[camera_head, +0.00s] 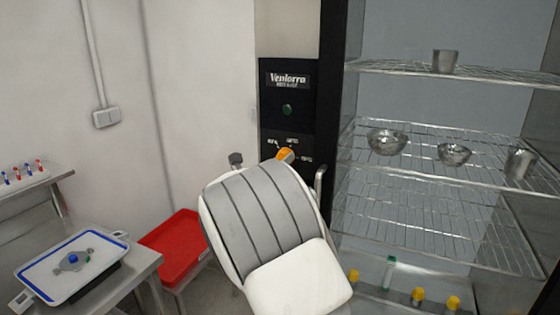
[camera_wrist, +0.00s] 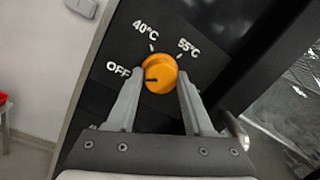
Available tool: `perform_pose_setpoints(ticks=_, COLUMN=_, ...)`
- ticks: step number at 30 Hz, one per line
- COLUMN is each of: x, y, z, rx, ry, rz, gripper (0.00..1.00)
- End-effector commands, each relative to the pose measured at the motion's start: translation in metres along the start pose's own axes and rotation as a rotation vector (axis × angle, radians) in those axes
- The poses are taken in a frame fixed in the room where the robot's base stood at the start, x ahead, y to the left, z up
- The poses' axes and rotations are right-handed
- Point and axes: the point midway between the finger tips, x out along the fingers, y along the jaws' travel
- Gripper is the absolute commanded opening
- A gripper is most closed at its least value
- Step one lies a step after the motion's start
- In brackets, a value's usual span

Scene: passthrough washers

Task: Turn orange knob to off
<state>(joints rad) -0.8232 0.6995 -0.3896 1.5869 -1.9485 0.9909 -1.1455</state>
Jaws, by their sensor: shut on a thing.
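The orange knob (camera_wrist: 160,72) sits on a black panel with the white labels OFF, 40°C and 55°C around it. Its dark pointer mark is on the left side, toward the OFF label (camera_wrist: 118,70). My gripper (camera_wrist: 158,80) is shut on the knob, one finger on its left and one on its right. In the head view the knob (camera_head: 285,154) shows just above my white and grey arm, which hides my fingers and the lower panel.
The cabinet (camera_head: 440,190) at right has wire shelves with metal bowls and several bottles. A red tray (camera_head: 175,250) and a metal table (camera_head: 140,268) are at left.

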Motion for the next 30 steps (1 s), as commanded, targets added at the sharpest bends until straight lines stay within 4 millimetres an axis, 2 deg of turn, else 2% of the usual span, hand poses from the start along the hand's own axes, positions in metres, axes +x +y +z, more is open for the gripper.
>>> perform_pose_setpoints(ticks=10, x=0.0, y=0.0, z=-0.001, rx=-0.006, ry=0.0, rz=0.0, gripper=0.0)
perform_pose_setpoints(ticks=11, x=0.0, y=0.0, z=-0.001, rx=-0.005, ry=0.0, rz=0.0, gripper=0.55)
perform_pose_setpoints(ticks=15, x=0.0, y=0.0, z=-0.001, rx=-0.004, ry=0.0, rz=0.0, gripper=0.8)
perform_pose_setpoints(ticks=25, x=-0.002, y=0.0, z=0.0, rx=-0.003, ry=0.0, rz=0.001, gripper=0.82)
perform_pose_setpoints(ticks=30, x=-0.021, y=0.002, z=-0.001, rx=-0.001, ry=0.0, rz=0.002, gripper=0.82)
